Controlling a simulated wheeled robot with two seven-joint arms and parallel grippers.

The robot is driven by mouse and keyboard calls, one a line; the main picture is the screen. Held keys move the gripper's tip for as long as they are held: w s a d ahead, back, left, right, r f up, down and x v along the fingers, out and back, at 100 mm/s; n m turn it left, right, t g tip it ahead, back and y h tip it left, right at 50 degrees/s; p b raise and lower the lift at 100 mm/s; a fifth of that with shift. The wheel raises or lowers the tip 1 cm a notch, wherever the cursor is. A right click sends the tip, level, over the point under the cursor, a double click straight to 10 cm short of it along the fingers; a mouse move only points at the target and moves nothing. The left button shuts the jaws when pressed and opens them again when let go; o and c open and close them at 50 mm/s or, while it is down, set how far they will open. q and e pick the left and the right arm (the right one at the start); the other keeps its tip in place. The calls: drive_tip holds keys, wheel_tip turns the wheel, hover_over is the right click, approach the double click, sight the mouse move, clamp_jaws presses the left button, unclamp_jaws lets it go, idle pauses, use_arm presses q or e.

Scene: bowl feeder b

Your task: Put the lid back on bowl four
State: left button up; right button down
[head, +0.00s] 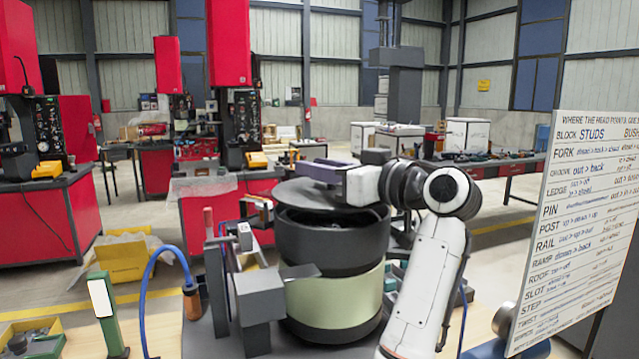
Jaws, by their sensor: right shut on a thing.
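The bowl feeder (335,262) stands in the middle of the head view, with a dark upper bowl over a pale green drum. Its bowl is partly uncovered at the front, where a dark inside (335,219) shows. The lid (300,194), a flat dark grey disc, is above the bowl's rear part, shifted a little left. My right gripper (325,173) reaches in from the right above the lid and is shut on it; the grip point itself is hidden. Whether the lid touches the rim is hard to tell. My left gripper is not in view. No number shows on the bowl.
Grey brackets (255,305) and a blue hose (160,260) stand left of the feeder. A green post (108,315) is at front left. A white lettered board (580,215) stands at the right, near my right arm. Red machines fill the left background.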

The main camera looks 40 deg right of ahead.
drive_tip(key=shift+f, duration=1.2)
drive_tip(key=c, duration=1.9)
unclamp_jaws()
drive_tip(key=shift+f, duration=0.2)
drive_tip(key=o, duration=0.5)
drive_tip(key=shift+c, duration=0.2)
drive_tip(key=shift+r, duration=0.15)
drive_tip(key=s, duration=0.4)
drive_tip(key=s+d+b, duration=0.1)
drive_tip(key=s, duration=0.3)
drive_tip(key=s+d+b, duration=0.1)
drive_tip(key=s, duration=0.3)
drive_tip(key=shift+r, duration=0.1)
